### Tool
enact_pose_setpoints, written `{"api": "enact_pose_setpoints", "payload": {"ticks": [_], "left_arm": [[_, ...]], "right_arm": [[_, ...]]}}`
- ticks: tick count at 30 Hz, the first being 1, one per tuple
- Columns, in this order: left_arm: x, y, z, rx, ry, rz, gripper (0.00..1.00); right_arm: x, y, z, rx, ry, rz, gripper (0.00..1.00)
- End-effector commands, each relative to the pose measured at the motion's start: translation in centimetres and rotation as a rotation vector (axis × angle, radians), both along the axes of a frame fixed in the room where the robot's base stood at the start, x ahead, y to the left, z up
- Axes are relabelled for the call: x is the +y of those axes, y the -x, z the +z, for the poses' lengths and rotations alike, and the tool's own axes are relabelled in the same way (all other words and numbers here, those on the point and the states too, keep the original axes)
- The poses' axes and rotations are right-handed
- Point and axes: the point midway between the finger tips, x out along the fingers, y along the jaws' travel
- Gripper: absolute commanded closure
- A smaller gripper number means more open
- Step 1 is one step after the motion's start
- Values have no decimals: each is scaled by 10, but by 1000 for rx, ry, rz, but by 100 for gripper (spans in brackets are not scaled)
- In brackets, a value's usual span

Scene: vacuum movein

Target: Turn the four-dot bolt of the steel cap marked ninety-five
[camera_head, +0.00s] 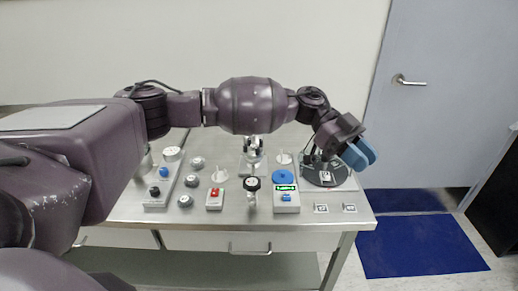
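My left arm reaches across the bench from the left. Its gripper (360,155), with blue fingers, is over the bench's right end, just right of and above a dark round plate (318,180). Small parts stand on the plate, including a pale labelled block (327,176); the wrist partly covers them. The blue fingers look close together, but I cannot tell whether a gap lies between them. I cannot make out a ninety-five mark or a four-dot bolt at this size. My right gripper is out of view.
The steel bench (130,212) carries several knobs, a red switch box (215,199), a blue-disc box with a green display (284,185) and a black-topped lever (252,184). Two small plates (321,208) lie at the front right. A grey door (440,120) stands behind right; a blue mat (420,245) lies on the floor.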

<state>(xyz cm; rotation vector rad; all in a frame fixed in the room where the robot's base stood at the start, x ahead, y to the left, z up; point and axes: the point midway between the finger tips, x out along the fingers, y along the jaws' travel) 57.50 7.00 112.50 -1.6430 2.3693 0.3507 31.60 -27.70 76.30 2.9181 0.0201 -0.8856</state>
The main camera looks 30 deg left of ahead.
Motion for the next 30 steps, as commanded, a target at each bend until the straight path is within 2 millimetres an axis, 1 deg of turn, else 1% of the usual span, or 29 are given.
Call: {"api": "enact_pose_setpoints", "payload": {"ticks": [1,3,8,12,16,19,23,26,30], "left_arm": [[3,1,-12,-42,-62,-31,74],[9,2,-29,-102,-158,-73,74],[30,-3,-65,-230,-387,-155,74],[55,-12,-91,-331,-601,-208,74],[83,-25,-110,-417,-807,-241,74],[107,-36,-119,-477,-971,-253,74],[140,-52,-124,-548,-1190,-250,74],[165,-65,-122,-599,-1363,-232,74],[197,-81,-109,-661,-1597,-175,74]], "right_arm": [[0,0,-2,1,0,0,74],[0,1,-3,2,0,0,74],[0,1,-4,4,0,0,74],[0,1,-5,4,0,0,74],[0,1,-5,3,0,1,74],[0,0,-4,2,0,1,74],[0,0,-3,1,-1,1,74],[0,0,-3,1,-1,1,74],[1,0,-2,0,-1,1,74]]}}
